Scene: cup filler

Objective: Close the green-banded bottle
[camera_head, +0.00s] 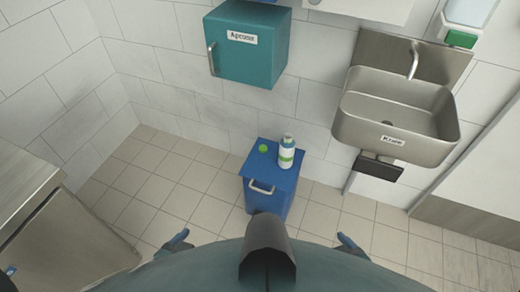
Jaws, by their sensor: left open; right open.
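The white bottle with a green band (286,155) stands upright on the top of a blue bin (270,174). A small round green cap (263,149) lies on the same top, just left of the bottle and apart from it. The bottle's top end looks pale, with no green on it. My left gripper (176,242) is low in the view, left of the bin, with blue fingers, open and empty. My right gripper (347,242) is low and right of the bin, also open and empty. Both are well apart from the bottle and cap.
The blue bin has a handle (262,187) on its front and stands near the tiled wall. A teal wall cabinet (247,45) hangs above. A steel sink (395,115) is at the right, a steel counter (60,235) at the left. Tiled floor (150,185) around the bin is clear.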

